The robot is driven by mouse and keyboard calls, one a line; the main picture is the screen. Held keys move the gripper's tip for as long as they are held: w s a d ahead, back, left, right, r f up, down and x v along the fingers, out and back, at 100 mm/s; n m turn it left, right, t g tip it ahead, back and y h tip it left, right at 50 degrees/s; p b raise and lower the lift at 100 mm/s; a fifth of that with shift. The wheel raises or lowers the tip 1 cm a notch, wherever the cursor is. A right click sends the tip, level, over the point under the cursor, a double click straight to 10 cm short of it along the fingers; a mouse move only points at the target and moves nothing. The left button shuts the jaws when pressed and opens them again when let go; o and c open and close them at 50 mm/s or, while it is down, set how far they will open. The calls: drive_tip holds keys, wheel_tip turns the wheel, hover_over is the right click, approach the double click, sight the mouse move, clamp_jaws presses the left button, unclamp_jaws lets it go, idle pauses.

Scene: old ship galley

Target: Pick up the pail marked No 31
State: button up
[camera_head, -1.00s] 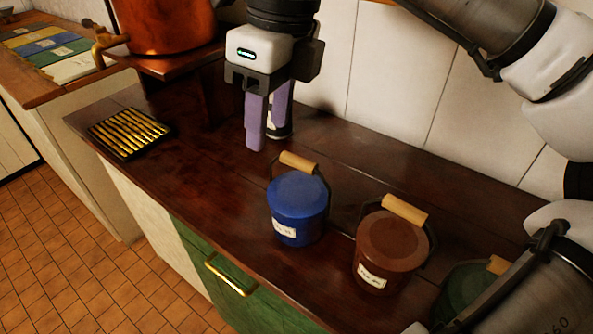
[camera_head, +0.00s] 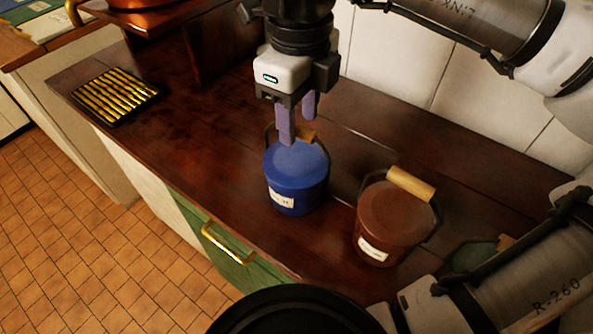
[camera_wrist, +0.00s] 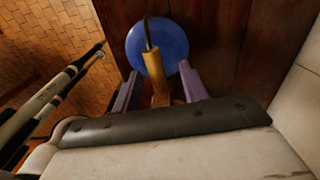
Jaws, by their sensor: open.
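A blue lidded pail (camera_head: 296,182) stands upright on the dark wooden counter in the head view. Its white label (camera_head: 282,199) is too small to read surely. Its wooden grip (camera_head: 307,136) is raised on a dark bail. My gripper (camera_head: 298,127) is open, with lilac fingers pointing down over the pail's far side. In the wrist view the wooden grip (camera_wrist: 156,70) lies between the spread fingers, with the blue lid (camera_wrist: 172,44) beyond. I see no clear contact. A brown pail (camera_head: 396,222) with a white label and wooden grip stands to the right.
A green pail (camera_head: 474,257) at the right is mostly hidden by my arm. A dark tray with brass bars (camera_head: 113,96) lies at the counter's left. A copper pot (camera_head: 140,3) stands behind it. The tiled wall borders the counter's back.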

sight(296, 164)
wheel_tip(296, 164, down, 4)
drive_tip(key=shift+s+a+f+p, duration=0.15)
drive_tip(key=shift+f+p, duration=0.1)
drive_tip(key=shift+p, duration=0.15)
drive_tip(key=shift+c, duration=0.2)
clamp_jaws()
drive_tip(key=shift+r, duration=0.1)
idle(0.9)
